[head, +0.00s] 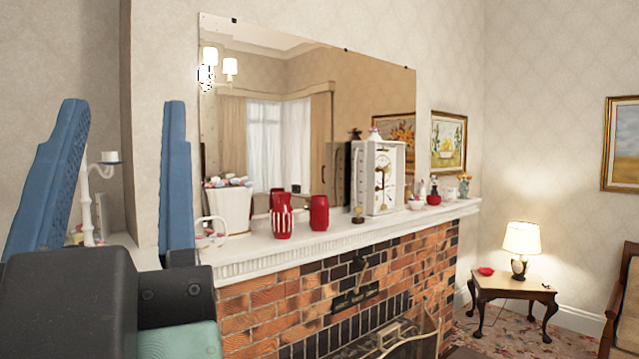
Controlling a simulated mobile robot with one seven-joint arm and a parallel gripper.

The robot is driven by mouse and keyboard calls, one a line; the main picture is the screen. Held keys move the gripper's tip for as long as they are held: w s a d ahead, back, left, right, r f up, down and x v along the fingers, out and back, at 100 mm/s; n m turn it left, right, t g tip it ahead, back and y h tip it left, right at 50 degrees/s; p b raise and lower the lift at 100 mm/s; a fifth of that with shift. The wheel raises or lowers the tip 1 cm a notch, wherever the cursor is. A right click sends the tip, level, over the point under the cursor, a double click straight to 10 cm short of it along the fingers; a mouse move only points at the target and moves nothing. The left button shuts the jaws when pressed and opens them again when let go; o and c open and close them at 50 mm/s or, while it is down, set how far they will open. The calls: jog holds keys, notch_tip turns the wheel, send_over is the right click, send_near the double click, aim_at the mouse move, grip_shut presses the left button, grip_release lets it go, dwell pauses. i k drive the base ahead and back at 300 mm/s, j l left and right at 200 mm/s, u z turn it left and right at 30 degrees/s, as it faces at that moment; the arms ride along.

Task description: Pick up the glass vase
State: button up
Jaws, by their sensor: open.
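My gripper (123,102) is at the left of the head view, its two blue fingers pointing up and spread wide apart. Nothing is held between them. No clear glass vase stands out. On the white mantel stand a red vessel with white vertical stripes (282,221) and a plain dark red vase-like vessel (319,213) to its right. I cannot tell whether either is glass. Both are upright and well to the right of the gripper, not touching it. A white candlestick-like stand (87,205) shows behind, between the fingers; its lower part is hidden.
The mantel (330,240) also holds a white pot (236,208) with small items, a white clock (388,178) and small ornaments. A mirror (290,120) stands behind, above the brick fireplace (300,305). A side table (512,287) with a lamp (522,240) is at right.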

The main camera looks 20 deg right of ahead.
aim_at(463, 189)
jog(key=z, duration=1.45)
jog(key=i+z, duration=0.25)
jog(key=i, duration=0.95)
jog(key=i+z, duration=0.3)
jog(key=i, duration=0.5)
jog(key=i+j+z, duration=0.15)
jog(key=i+z, duration=0.2)
jog(key=i, duration=0.4)
jog(key=i+l, duration=0.1)
jog(key=i, duration=1.5)
jog(key=i+u, duration=0.35)
jog(key=i+l+u, duration=0.1)
jog(key=i+u, duration=0.3)
jog(key=i, duration=0.15)
jog(key=i+l+u, duration=0.35)
jog(key=i+u, duration=0.15)
jog(key=u, duration=0.3)
jog(key=i+u, duration=0.2)
jog(key=u, duration=0.2)
jog(key=i+l+u, duration=0.1)
jog(key=u, duration=0.35)
jog(key=i+l+u, duration=0.15)
jog(key=u, duration=0.25)
jog(key=i+l+u, duration=0.15)
jog(key=u, duration=0.15)
jog(key=i+l+u, duration=0.15)
jog(key=u, duration=0.15)
